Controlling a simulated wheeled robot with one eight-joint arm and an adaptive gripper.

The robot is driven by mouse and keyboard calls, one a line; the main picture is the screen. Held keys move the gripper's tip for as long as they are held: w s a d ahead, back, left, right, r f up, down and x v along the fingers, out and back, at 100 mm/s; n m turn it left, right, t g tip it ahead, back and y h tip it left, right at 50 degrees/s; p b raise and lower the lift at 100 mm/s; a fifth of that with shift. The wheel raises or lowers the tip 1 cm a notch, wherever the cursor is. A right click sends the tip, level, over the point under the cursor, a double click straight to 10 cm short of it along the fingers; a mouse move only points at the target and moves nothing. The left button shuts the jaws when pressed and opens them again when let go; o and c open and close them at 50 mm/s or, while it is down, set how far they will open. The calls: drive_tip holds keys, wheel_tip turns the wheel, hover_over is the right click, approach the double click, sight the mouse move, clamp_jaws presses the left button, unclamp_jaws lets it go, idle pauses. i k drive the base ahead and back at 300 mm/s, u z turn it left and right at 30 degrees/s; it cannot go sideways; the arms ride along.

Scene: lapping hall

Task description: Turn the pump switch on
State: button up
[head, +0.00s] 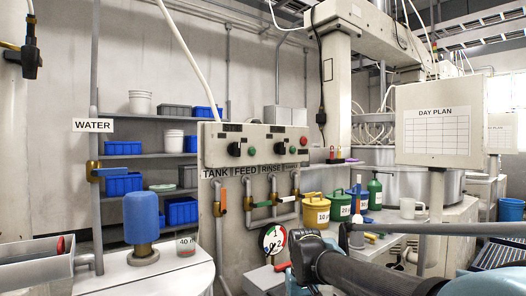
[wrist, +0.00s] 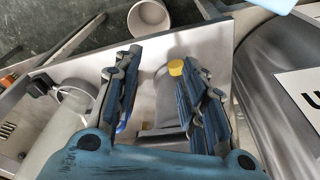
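A grey control panel (head: 255,146) stands in the middle of the head view. It carries two black rotary switches, one on the left (head: 234,149) and one on the right (head: 280,148). Green buttons sit beside them and a red button at the right end. The small labels above them are too small to read, so I cannot tell which is the pump switch or how it is set. My gripper (wrist: 156,70) shows in the wrist view with its two blue fingers apart and nothing held between them. The panel does not show in the wrist view.
Pipes with an orange valve handle (head: 223,199) and a green one (head: 262,204) run below the panel. Yellow (head: 316,212) and green (head: 340,208) cans stand right of it. A pale cup (wrist: 150,18) lies beyond my fingers.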

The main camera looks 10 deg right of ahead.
sight(279, 148)
drive_tip(key=z, duration=0.75)
drive_tip(key=k, duration=0.75)
drive_tip(key=u, duration=0.55)
